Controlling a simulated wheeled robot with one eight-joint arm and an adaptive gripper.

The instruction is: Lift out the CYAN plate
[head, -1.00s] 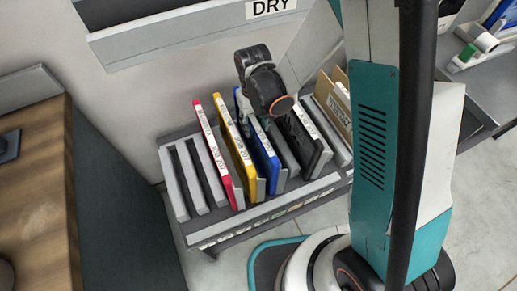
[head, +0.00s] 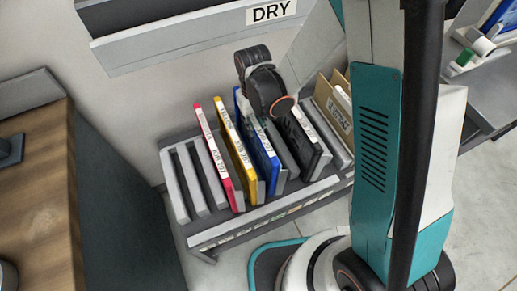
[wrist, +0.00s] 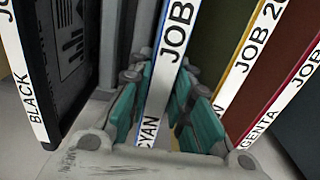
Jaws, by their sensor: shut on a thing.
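The cyan plate (head: 264,147) is the blue-edged one in the rack, third from the left after the magenta and yellow plates. It stands upright. Its white strip marked CYAN and JOB shows in the wrist view (wrist: 168,68). My gripper (wrist: 165,98) is shut on the cyan plate, with teal pads on either side of its labelled edge. In the head view my wrist hangs over the rack and hides part of the plate's top; the fingers do not show clearly there.
The grey slotted rack (head: 250,217) has empty slots at left. The magenta plate (head: 217,160) and yellow plate (head: 236,152) stand left of the cyan one, the black plate (head: 302,145) right. A tan folder (head: 336,108) stands at the right end. A DRY-labelled unit (head: 180,32) is above.

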